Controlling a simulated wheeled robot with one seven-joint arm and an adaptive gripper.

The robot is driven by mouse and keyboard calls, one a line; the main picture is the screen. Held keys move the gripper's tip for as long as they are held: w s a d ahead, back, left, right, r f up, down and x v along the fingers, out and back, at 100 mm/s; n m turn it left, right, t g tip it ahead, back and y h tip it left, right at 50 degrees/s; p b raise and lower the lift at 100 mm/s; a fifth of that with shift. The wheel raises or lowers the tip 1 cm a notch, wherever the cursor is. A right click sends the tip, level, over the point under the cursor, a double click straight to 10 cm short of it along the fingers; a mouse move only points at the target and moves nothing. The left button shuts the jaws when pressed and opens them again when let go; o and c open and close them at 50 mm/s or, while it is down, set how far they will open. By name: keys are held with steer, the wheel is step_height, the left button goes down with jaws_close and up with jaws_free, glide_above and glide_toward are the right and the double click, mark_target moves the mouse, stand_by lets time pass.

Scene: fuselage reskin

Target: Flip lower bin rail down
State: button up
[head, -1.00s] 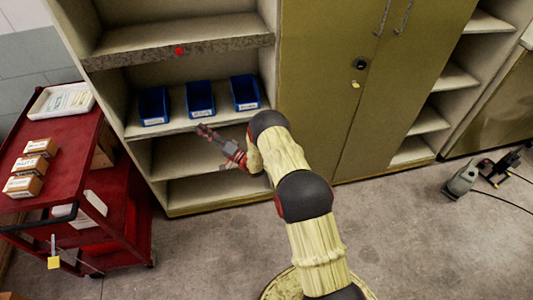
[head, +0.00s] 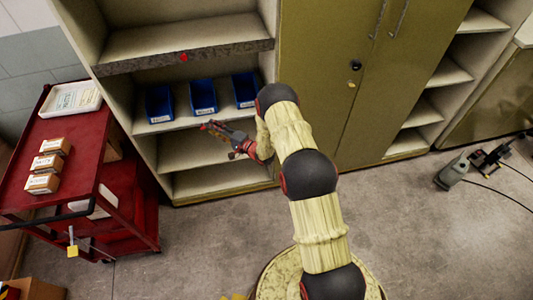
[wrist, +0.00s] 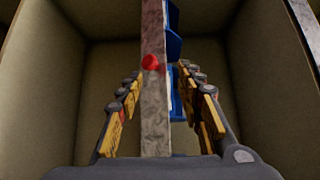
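A mottled grey rail (head: 130,64) runs along the front edge of the shelf above the blue bins, with a red knob (head: 183,57) on it. In the wrist view the rail (wrist: 154,110) runs up the picture between my fingers, and its red knob (wrist: 153,62) shows ahead. My gripper (head: 208,126) is in front of the shelves, below the bins in the head view. Its two yellow-and-black fingers (wrist: 160,90) are spread apart. The wrist view does not show clear contact with the rail.
Three blue bins (head: 203,97) stand on the shelf below the rail; they partly show in the wrist view (wrist: 174,45). A red cart (head: 88,135) with small boxes and a white tray stands left. A closed olive cabinet (head: 330,70) stands right. Floor space is open right of my arm.

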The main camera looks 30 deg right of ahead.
steer(key=s+d+f+n+g+h, duration=0.3)
steer(key=s+d+f+g, duration=0.15)
steer(key=f, duration=0.35)
steer(key=s+d+f+n+g+h, duration=0.2)
steer(key=s+d+f+g+h, duration=0.1)
steer(key=s+d+f, duration=0.4)
steer(key=s+d+r+n+g+h+b, duration=0.1)
steer(key=s+r+n+g+h, duration=0.2)
steer(key=s+r+g, duration=0.3)
steer(key=s+r, duration=0.5)
steer(key=r, duration=0.1)
steer(key=shift+s+d+r+n+h, duration=0.15)
steer(key=shift+d+r+n+h, duration=0.15)
steer(key=shift+d+r, duration=0.1)
